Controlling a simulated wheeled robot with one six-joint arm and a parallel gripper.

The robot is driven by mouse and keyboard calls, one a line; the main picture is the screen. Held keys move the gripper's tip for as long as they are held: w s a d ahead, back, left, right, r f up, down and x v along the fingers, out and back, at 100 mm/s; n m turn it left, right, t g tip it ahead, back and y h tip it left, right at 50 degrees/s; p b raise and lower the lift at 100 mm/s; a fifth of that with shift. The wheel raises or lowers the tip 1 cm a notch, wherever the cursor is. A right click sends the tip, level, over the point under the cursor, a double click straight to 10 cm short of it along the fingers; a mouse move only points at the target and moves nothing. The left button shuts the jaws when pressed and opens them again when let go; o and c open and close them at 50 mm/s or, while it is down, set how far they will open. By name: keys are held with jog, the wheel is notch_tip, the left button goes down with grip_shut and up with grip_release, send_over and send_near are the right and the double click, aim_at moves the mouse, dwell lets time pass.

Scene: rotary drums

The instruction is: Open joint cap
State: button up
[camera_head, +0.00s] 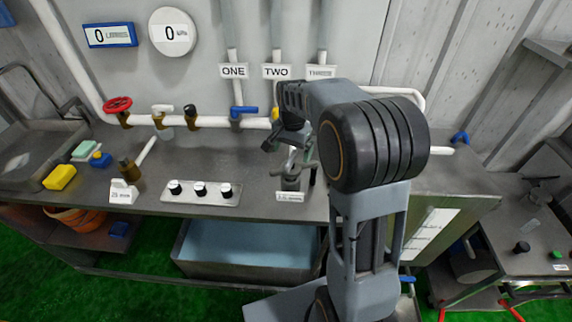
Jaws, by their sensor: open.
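A small grey metal fitting (291,183) with a bar-like top stands on the bench behind a white label plate. I cannot tell for sure whether this is the joint cap. My gripper (287,150) is open and points down just above this fitting. The picture is too small to tell whether the fingers touch it. My arm covers the bench to the right of the fitting and part of the pipes behind.
The grey bench (240,165) carries a panel with three knobs (200,191) and a yellow block (60,177). A white pipe behind holds a red valve wheel (118,105) and a blue valve handle (244,110). A water-filled tub (250,245) sits below.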

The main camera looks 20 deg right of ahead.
aim_at(291, 165)
jog(key=shift+a+f+p, duration=0.1)
jog(key=shift+f+p, duration=0.2)
jog(key=shift+f, duration=2.85)
